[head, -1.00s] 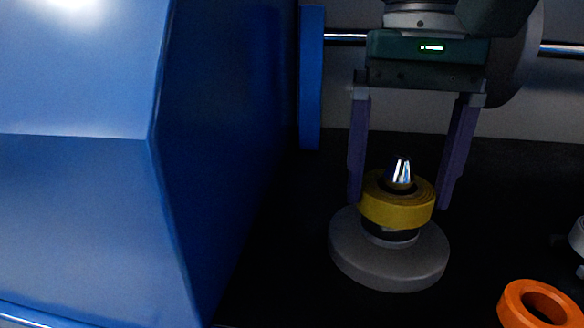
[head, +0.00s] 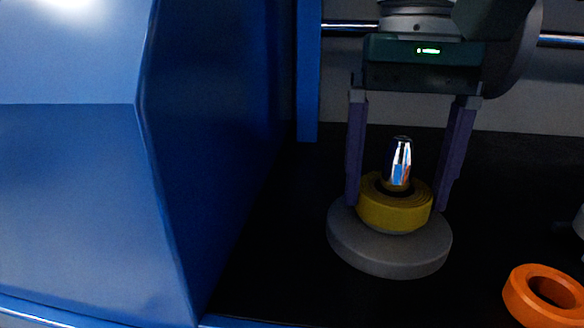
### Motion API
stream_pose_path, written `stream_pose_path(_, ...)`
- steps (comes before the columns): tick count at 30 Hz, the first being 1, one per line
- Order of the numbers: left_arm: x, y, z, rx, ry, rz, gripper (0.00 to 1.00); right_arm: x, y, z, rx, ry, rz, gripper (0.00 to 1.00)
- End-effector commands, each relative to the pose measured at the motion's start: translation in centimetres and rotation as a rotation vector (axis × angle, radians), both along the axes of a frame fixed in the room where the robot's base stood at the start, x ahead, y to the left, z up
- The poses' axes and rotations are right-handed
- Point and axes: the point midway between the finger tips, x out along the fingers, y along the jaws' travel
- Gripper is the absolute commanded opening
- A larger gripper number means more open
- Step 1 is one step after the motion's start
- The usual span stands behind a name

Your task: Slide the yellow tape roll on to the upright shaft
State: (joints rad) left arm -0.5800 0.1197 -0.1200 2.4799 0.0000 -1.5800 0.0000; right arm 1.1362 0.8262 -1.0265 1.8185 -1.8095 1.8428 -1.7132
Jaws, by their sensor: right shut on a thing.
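The yellow tape roll (head: 385,215) is around the upright shaft (head: 398,165), low down near the round grey base (head: 390,260). The shaft's shiny metal top sticks up through the roll's hole. My right gripper (head: 398,205) comes down from above, with one purple finger on each side of the roll, and is shut on it. A thin grey edge shows under the roll; I cannot tell whether the roll touches the base. My left gripper is not in view.
A large blue housing (head: 75,200) fills the left side. An orange ring (head: 515,295) lies on the dark surface at the lower right. A metal rail (head: 345,28) runs behind my gripper. Dark surface between the base and the orange ring is clear.

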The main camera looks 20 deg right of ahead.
Motion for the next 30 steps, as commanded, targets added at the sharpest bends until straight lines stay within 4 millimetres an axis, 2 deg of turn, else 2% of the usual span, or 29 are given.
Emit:
stream_pose_path(13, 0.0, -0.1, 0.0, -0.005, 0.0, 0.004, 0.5, 0.0, 0.0, -0.1, -0.001, 0.001, 0.0, 0.28)
stream_pose_path(14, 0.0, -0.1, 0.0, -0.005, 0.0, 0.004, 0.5, 0.0, 0.0, -0.1, -0.001, 0.001, -0.001, 0.89)
stream_pose_path(17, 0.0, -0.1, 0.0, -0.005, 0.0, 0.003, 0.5, 0.0, 0.0, -0.1, -0.001, 0.001, -0.001, 1.0)
stream_pose_path(25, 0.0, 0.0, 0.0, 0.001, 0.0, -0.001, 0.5, 0.0, 0.0, 0.2, 0.0, 0.0, 0.0, 1.0)
stream_pose_path(30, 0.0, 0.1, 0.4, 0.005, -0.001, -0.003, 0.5, 0.1, 0.0, 2.6, 0.001, -0.004, 0.0, 1.0)
